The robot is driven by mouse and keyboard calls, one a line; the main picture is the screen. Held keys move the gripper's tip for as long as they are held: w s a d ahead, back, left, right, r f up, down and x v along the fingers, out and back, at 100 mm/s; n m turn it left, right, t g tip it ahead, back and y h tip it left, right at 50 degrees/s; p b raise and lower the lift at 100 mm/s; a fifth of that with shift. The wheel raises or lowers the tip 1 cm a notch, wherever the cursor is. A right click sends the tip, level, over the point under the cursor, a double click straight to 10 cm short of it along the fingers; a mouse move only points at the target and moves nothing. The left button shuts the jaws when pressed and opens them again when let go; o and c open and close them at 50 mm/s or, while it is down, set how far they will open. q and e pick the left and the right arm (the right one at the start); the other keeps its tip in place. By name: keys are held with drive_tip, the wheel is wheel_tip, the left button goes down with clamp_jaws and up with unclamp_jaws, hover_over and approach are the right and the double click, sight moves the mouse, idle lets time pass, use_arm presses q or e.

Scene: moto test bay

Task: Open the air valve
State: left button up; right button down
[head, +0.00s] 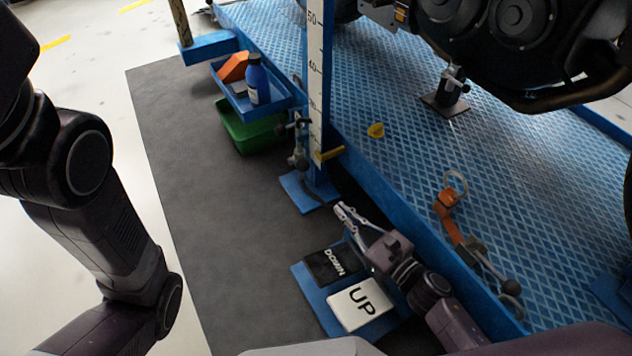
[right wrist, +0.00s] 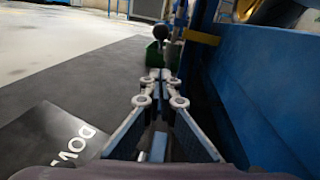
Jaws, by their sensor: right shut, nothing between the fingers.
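A blue post (head: 318,90) with a white height scale stands beside the lift platform. A metal fitting with dark knobs (head: 299,145) is on its left side near the base; it looks like the air valve. A yellow bar (head: 329,154) sticks out low on the post, and it also shows in the right wrist view (right wrist: 202,37). My right gripper (head: 341,209) is shut and empty, low in front of the post and apart from the fitting. In the right wrist view its fingertips (right wrist: 160,77) point toward a dark round knob (right wrist: 161,32). My left gripper is out of view.
DOWN (head: 334,264) and UP (head: 359,303) pedals lie beside my right arm. The blue platform edge (head: 400,215) runs along its right. A green bin (head: 240,133) and a blue tray (head: 238,98) stand beyond the post. The dark mat (head: 210,220) is clear.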

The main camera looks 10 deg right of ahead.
sight(298, 163)
drive_tip(key=w+a+r+p, duration=0.1)
drive_tip(key=w+a+r, duration=0.1)
drive_tip(key=w+a, duration=0.3)
drive_tip(key=w, duration=0.4)
drive_tip(key=shift+a+r+p, duration=0.2)
drive_tip(key=shift+a+p, duration=0.1)
